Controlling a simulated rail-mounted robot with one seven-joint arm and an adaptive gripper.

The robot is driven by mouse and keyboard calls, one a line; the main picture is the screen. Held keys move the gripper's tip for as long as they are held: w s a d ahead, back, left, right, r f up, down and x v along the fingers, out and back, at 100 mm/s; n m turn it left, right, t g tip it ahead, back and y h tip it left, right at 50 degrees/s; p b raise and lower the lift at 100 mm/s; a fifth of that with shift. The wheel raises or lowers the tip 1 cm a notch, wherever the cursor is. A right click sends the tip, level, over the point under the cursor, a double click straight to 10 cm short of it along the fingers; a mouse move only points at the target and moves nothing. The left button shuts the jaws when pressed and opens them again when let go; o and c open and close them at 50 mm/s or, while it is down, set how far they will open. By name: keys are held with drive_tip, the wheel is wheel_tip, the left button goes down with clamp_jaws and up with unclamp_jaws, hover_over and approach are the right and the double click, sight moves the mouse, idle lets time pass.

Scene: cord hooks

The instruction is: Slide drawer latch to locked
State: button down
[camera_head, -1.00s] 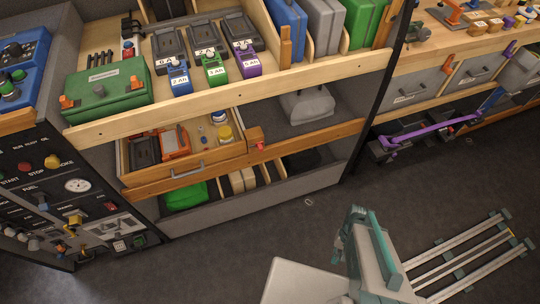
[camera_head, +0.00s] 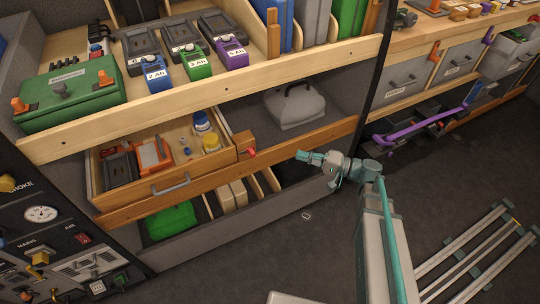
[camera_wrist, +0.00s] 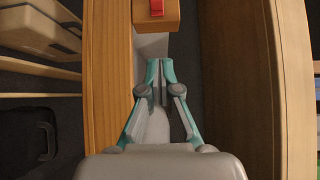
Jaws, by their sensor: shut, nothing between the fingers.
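The latch is a small red tab (camera_head: 252,152) on a wooden block (camera_head: 243,140) at the right end of the drawer. In the wrist view the red tab (camera_wrist: 157,8) sits on the block (camera_wrist: 155,20) at the top, ahead of my fingertips. The wooden drawer (camera_head: 135,195) has a grey handle (camera_head: 170,184) and its contents show from above. My gripper (camera_head: 300,155) is to the right of the latch, pointing toward it, with a gap between. In the wrist view my gripper (camera_wrist: 158,68) has its fingers together and empty.
A wooden shelf board (camera_head: 230,90) runs above the drawer, and a wooden rail (camera_head: 300,152) runs along beside my gripper. A dark post (camera_head: 375,65) is at the right.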

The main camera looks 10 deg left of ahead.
approach(253, 151)
drive_tip(key=w+a, duration=0.3)
drive_tip(key=w, duration=0.1)
drive_tip(key=shift+s+a+f, duration=0.25)
drive_tip(key=shift+s+a, duration=0.2)
drive_tip(key=shift+a, duration=0.05)
drive_tip(key=shift+s+a+f, duration=0.25)
drive_tip(key=shift+s+a, duration=0.15)
drive_tip(key=shift+a, duration=0.15)
drive_tip(key=shift+s+a, duration=0.45)
drive_tip(key=shift+a, duration=0.15)
drive_tip(key=shift+f, duration=0.1)
